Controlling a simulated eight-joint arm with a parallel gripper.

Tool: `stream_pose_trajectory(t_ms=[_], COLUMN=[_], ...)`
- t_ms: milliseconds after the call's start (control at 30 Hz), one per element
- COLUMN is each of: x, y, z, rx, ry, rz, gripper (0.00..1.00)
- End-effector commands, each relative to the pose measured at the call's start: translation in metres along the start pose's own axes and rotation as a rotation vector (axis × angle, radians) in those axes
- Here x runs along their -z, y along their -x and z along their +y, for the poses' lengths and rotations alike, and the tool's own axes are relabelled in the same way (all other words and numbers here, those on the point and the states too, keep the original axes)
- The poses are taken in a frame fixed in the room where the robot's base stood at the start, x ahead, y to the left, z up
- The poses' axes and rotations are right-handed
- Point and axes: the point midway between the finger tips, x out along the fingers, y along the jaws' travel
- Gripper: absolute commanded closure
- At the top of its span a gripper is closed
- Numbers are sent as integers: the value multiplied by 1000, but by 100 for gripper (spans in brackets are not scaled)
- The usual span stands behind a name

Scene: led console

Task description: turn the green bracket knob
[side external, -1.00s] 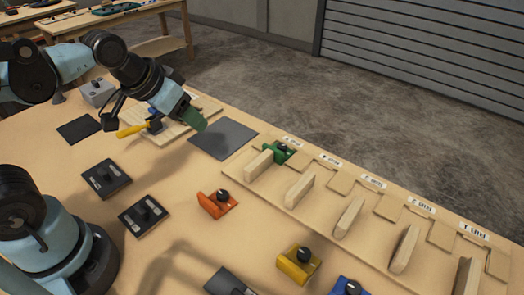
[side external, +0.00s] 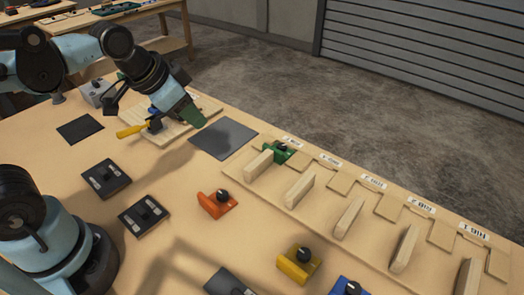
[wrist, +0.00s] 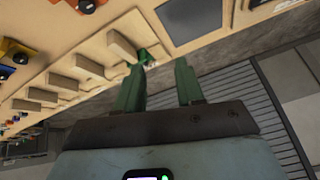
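The green bracket (side external: 278,153) sits in the first slot of the wooden rack, at its left end by the dark square pad. Its black knob (side external: 283,147) is on top. In the wrist view the green bracket (wrist: 146,56) shows beyond my fingertips, partly hidden. My gripper (side external: 193,117) is in the air to the left of the bracket, above the table near the dark pad. In the wrist view its two green fingers (wrist: 160,75) are apart with nothing held between them.
The rack (side external: 325,213) has several upright wooden dividers and labelled slots. Orange (side external: 217,204), yellow (side external: 298,265) and blue (side external: 348,287) brackets with knobs lie in front of it. A ribbed wooden block with a yellow-handled tool (side external: 132,130) is behind my gripper. The dark pad (side external: 224,138) is bare.

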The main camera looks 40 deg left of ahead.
Motion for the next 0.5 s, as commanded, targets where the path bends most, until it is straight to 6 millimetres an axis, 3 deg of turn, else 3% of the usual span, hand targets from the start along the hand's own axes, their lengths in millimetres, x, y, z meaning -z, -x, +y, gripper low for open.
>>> stream_pose_trajectory(t_ms=[267, 500], x=[66, 113], y=[-7, -30], z=[2, 10], rx=[-98, -231], ry=[-578, -1079], rz=[-118, -183], gripper=[62, 62])
